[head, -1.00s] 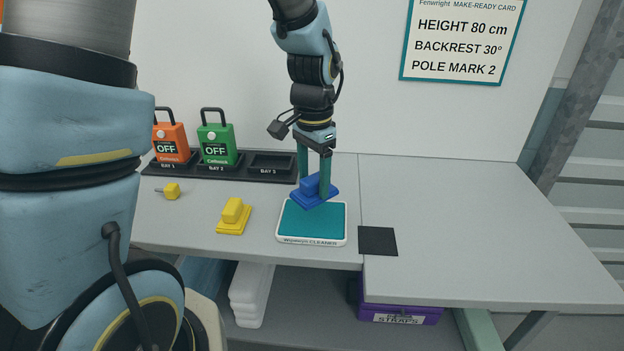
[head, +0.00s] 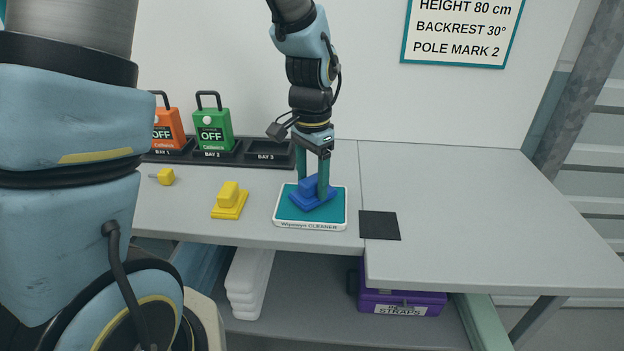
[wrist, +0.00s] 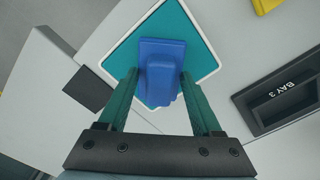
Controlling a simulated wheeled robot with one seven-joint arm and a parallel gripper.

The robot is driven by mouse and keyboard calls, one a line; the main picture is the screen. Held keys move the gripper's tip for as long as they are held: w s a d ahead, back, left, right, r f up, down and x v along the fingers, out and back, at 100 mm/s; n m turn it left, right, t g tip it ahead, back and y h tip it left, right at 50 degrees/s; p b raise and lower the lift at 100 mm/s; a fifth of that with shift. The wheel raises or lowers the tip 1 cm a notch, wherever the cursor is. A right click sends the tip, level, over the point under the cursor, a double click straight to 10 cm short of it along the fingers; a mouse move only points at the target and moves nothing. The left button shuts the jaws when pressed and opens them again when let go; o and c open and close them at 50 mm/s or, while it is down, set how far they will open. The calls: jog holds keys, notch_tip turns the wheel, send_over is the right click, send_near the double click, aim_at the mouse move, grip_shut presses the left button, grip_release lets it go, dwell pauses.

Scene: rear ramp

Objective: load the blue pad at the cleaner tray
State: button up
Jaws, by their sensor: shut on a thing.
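The blue pad (head: 312,197) is a stepped block with a narrower grip on a wider base. It sits over the teal surface of the white-rimmed cleaner tray (head: 336,225) in the head view. My gripper (head: 313,186) is shut on the pad's grip from above, one green finger on each side. The wrist view shows the pad (wrist: 162,68) between the fingers of my gripper (wrist: 158,82), above the tray (wrist: 208,42). The pad's base appears to be at the tray surface; firm contact cannot be told.
A yellow pad (head: 229,201) and a small yellow piece (head: 165,177) lie left of the tray. A black square (head: 379,225) lies to its right. Orange (head: 169,129) and green (head: 213,131) OFF boxes stand in the rack behind; bay 3 (head: 268,150) is empty. The bench's right side is clear.

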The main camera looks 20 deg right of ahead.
aim_at(312, 179)
jog(key=shift+f, duration=0.6)
dwell(1.7)
jog(key=shift+r+p, duration=2.9)
jog(key=shift+r, duration=0.65)
